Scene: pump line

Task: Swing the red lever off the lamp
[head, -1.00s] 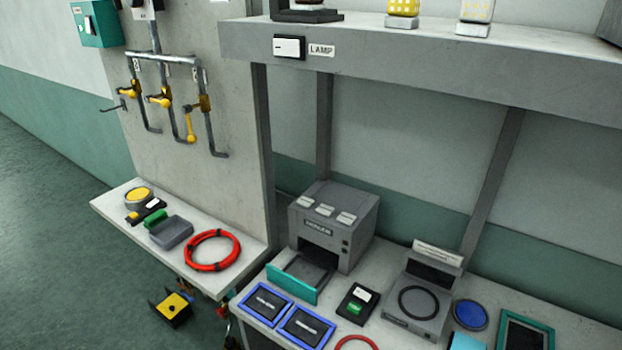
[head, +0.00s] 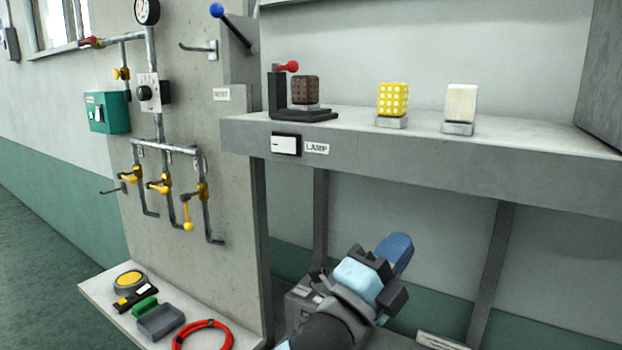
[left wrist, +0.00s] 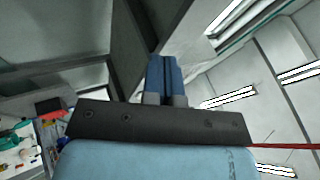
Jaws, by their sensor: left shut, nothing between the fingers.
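The red lever (head: 287,66) has a red knob and sits at the top of a dark upright bracket (head: 278,95) on the left end of the grey shelf. A dark brown lamp (head: 305,91) stands on the bracket's base, right beside the post, with the lever reaching over its top. I cannot tell whether the lever touches the lamp. My left gripper (head: 397,250) is below the shelf front, pointing up and right, apart from the lever. Its blue fingers are together and empty, as the left wrist view (left wrist: 167,80) also shows. My right gripper is not in view.
A yellow lamp (head: 392,103) and a white lamp (head: 460,108) stand farther right on the shelf (head: 420,155). The shelf edge carries a white switch (head: 285,144). A blue-knobbed lever (head: 230,25) juts from the wall panel. Shelf room between the lamps is clear.

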